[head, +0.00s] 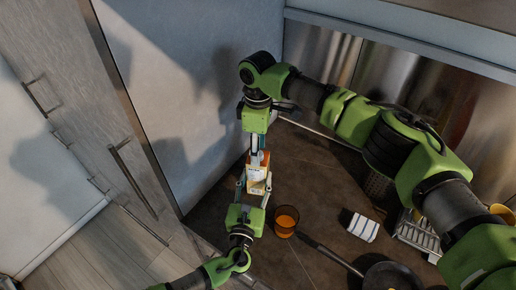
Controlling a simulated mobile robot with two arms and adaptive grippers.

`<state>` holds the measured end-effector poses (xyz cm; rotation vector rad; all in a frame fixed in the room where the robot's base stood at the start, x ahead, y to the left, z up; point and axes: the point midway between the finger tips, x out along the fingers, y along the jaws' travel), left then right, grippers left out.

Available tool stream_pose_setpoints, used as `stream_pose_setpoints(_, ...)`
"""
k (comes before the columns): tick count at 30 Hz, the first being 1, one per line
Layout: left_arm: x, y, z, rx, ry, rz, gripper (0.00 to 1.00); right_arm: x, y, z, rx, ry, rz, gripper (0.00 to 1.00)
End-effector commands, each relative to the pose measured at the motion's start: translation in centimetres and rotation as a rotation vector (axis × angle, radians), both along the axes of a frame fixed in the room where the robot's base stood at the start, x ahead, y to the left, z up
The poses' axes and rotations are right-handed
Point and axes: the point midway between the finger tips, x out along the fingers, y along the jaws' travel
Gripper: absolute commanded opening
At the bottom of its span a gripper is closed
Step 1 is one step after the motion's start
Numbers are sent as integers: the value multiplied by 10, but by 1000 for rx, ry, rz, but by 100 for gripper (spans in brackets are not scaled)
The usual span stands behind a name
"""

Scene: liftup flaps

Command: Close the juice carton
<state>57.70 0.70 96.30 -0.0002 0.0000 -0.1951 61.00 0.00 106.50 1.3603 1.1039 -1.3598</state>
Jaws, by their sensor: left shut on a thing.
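The juice carton (257,180), small with orange and white on it, stands upright or nearly so on the dark counter, near the wall. My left gripper (254,186) comes up from the bottom of the view and is shut on the carton, with a finger along each side. My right gripper (259,150) reaches in from above on the arm from the right, with its fingertips at the carton's top. The carton's flap and spout are too small and too covered by the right gripper to make out. I cannot tell whether the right fingers are open or touching the carton.
A glass of orange juice (286,220) stands just right of my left gripper. A striped cloth (359,228), a dark pan (390,276), a dish rack (418,236) and a yellow cup (502,213) are farther right. The pale wall (190,110) is close on the left.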

Motion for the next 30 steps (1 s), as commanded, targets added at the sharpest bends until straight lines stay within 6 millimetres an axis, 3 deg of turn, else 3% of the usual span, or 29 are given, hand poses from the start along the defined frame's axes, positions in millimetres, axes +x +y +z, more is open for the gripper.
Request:
stream_pose_setpoints(11,0,0,0,0,1,-1,0,0,0,7,0,0,0,41)
stream_pose_setpoints(24,0,0,-1,0,1,-1,0,0,0,92,1,-1,0,41)
stream_pose_setpoints(30,0,0,-1,0,1,-1,0,1,0,115,0,0,-1,41)
